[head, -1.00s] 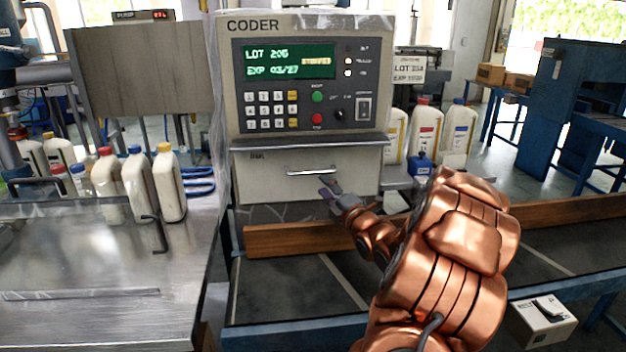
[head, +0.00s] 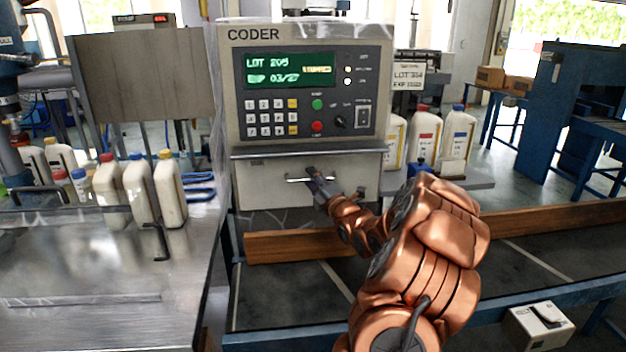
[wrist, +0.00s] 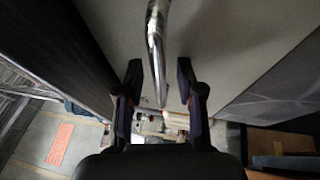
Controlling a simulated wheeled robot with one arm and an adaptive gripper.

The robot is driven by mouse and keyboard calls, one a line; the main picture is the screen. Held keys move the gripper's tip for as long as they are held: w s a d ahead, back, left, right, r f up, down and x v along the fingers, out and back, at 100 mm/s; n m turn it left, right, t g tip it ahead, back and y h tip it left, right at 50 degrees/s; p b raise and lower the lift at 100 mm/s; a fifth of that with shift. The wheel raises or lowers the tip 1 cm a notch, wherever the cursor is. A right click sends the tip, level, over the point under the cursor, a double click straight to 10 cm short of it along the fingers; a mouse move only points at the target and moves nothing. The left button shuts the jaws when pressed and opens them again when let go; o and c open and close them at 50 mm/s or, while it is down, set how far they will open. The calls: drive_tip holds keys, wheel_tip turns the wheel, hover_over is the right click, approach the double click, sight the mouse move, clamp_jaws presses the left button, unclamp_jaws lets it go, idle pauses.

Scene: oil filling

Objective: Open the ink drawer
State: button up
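The ink drawer (head: 262,190) is the pale front panel below the keypad of the CODER machine (head: 310,90). It looks shut. Its metal bar handle (head: 295,180) is partly hidden by my gripper in the head view. My gripper (head: 313,178) is at the right part of the handle, reaching in from the lower right. In the wrist view, the two dark fingers (wrist: 162,85) are apart, one on each side of the handle bar (wrist: 156,45). Gaps show between the bar and both fingers.
A metal table (head: 110,270) with several bottles (head: 140,190) stands at left. More bottles (head: 425,138) and a small blue bottle (head: 417,168) stand right of the machine.

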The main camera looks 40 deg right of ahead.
drive_tip(key=shift+c, duration=0.3)
clamp_jaws()
idle(0.5)
